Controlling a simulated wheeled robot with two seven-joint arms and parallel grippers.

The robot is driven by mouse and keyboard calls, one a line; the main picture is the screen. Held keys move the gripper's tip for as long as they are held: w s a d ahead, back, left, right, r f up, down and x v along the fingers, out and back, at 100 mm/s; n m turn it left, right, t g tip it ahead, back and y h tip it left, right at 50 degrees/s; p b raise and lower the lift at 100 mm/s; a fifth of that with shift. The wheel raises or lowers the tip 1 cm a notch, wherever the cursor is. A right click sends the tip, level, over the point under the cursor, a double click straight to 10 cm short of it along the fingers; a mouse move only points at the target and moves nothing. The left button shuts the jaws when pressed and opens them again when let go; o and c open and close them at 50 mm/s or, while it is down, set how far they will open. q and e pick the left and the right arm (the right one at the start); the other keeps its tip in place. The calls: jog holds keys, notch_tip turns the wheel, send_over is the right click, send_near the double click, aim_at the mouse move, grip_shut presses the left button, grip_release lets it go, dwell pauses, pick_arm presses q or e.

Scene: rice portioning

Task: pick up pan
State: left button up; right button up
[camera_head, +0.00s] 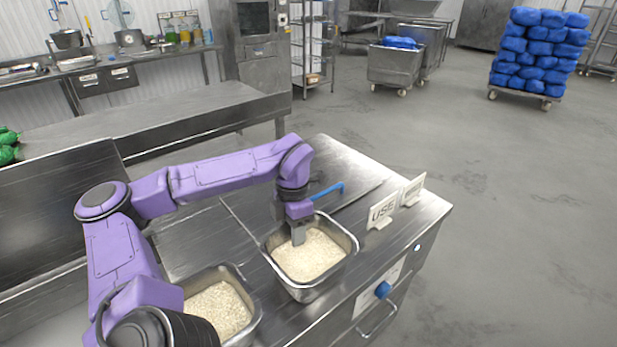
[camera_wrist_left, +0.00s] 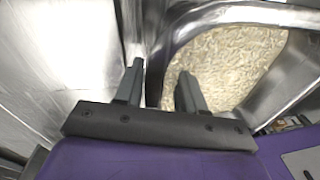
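A metal pan (camera_head: 340,272) filled with rice (camera_head: 310,256) sits in the counter's front right. My left gripper (camera_head: 298,236) points down at this pan's far left corner. In the left wrist view the gripper's two fingers (camera_wrist_left: 159,90) are apart. One finger is over the rice side and the other is outside, with the pan's rim (camera_wrist_left: 154,88) between them. I cannot tell whether either finger touches the wall. A second metal pan (camera_head: 252,297) of rice stands to the left, partly hidden by my arm. My right gripper is not in view.
The steel counter (camera_head: 350,165) has a blue handle (camera_head: 328,191) behind the pan. Two white signs, one reading USE (camera_head: 382,211), stand to the right. A blue knob (camera_head: 383,290) is on the counter's front. Open floor lies at the right.

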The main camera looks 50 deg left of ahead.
pick_arm(q)
jog(key=shift+w, duration=0.1)
grip_shut()
jog(key=shift+r, duration=0.15)
dwell(1.1)
